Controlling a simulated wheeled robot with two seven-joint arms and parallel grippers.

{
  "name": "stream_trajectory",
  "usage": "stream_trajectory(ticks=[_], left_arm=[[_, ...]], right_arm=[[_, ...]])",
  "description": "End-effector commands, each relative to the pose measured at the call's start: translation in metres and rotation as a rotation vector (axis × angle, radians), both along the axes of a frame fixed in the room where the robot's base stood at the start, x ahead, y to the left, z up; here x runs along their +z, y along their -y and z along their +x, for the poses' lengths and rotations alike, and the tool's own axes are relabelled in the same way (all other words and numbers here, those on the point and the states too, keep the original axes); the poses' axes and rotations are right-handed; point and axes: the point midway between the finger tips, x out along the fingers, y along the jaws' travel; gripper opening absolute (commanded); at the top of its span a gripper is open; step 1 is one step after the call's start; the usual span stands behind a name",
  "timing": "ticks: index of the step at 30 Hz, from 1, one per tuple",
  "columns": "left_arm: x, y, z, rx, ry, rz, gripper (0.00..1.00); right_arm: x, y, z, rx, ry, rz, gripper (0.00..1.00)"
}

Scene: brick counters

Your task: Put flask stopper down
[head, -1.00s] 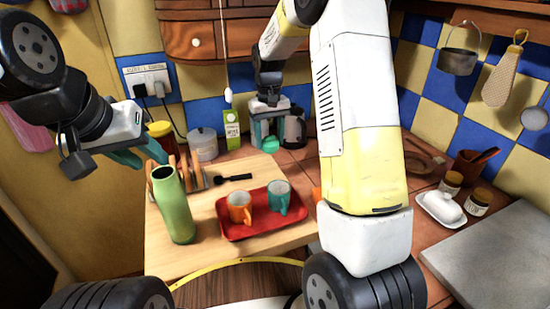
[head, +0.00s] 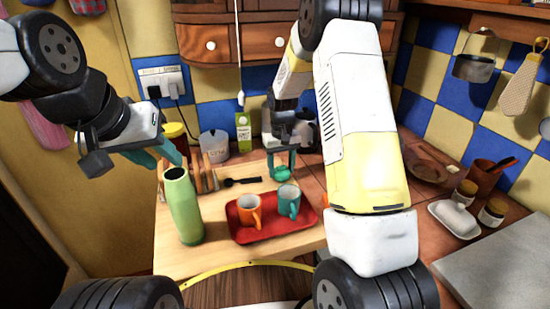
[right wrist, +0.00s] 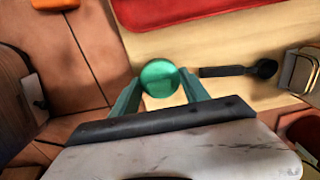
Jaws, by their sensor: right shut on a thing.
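The flask stopper, a round teal-green cap (head: 281,173), is held between the fingers of my right gripper (head: 281,162). In the right wrist view the stopper (right wrist: 160,78) sits between the teal fingertips (right wrist: 160,88). It shows near the back right edge of the wooden board (head: 190,262); I cannot tell whether it touches the board. The green flask (head: 184,208) stands upright on the board's left side with its dark mouth uncovered. My left gripper (head: 162,155) is open and empty, above and left of the flask.
A red tray (head: 268,232) with an orange mug (head: 249,210) and a teal mug (head: 289,200) lies in front of the stopper. A black spoon (head: 243,181) lies left of it. A toast rack (head: 205,173), a tin (head: 214,146) and a carton (head: 243,132) stand behind.

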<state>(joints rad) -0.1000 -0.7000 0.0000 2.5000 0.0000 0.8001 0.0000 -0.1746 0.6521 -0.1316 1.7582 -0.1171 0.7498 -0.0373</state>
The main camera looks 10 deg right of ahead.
Motion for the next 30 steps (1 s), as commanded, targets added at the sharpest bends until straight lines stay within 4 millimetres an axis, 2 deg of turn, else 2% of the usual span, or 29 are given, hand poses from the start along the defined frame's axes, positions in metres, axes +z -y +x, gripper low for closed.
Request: stream_trajectory(ticks=[3,4,7,16,20,23,30], left_arm=[[0.000,0.000,0.000,0.000,0.000,0.000,0.36],[0.000,0.000,0.000,0.000,0.000,0.000,0.36],[0.000,0.000,0.000,0.000,0.000,0.000,0.36],[0.000,0.000,0.000,0.000,0.000,0.000,0.36],[0.000,0.000,0.000,0.000,0.000,0.000,0.36],[0.000,0.000,0.000,0.000,0.000,0.000,0.36],[0.000,0.000,0.000,0.000,0.000,0.000,0.36]], right_arm=[[-0.003,0.000,0.000,0.000,-0.001,0.000,0.14],[-0.003,0.000,0.000,0.000,-0.001,0.000,0.55],[-0.003,0.000,0.000,0.000,-0.001,0.000,0.75],[-0.002,0.000,0.000,0.000,0.000,0.000,0.75],[0.006,0.000,0.001,0.000,0.002,0.000,0.75],[0.021,0.000,0.001,0.000,0.003,0.001,0.75],[0.074,0.000,0.001,0.000,0.005,0.000,0.75]])
